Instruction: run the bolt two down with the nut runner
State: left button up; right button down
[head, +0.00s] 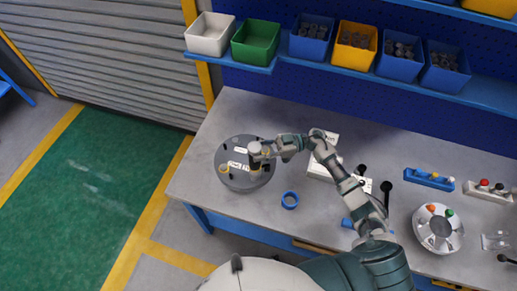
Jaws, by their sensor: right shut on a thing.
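The flanged shell (232,179), a round dark grey drum with small white labels and yellow marks on its top, stands at the left of the bench. My right arm reaches in from the lower right. Its gripper (262,150) is over the shell's top, shut on a short light-and-dark tool, which I take to be the nut runner (255,161). The tool points down at the shell's top; whether it touches a bolt is too small to tell. Bolt two cannot be singled out, and the gripper and tool hide part of the top. My left gripper is out of view.
Behind my arm are a white box (318,171) and black-knobbed items (386,187). A silver disc (424,233) and coloured-knob racks (429,180) stand at the right. Bins (255,41) line the shelf above.

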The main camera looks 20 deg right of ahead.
jog(key=shift+r+p, duration=0.1)
jog(key=shift+p, duration=0.45)
dwell(0.9)
jog(key=shift+f+b, duration=0.7)
jog(key=shift+f, duration=0.7)
jog(key=shift+w+f+n+g+b, duration=0.1)
jog(key=shift+n+g+b, duration=0.3)
jog(key=shift+g+b, duration=0.3)
jog(key=shift+w+f+n+g+b, duration=0.1)
jog(key=shift+n+g+b, duration=0.3)
jog(key=shift+g+b, duration=0.3)
dwell(0.8)
jog(key=shift+w+d+r+n+g+b, duration=0.2)
jog(key=shift+n+g+b, duration=0.2)
jog(key=shift+g+b, duration=0.15)
dwell(0.3)
jog(key=shift+a+r, duration=0.1)
jog(key=shift+r, duration=0.05)
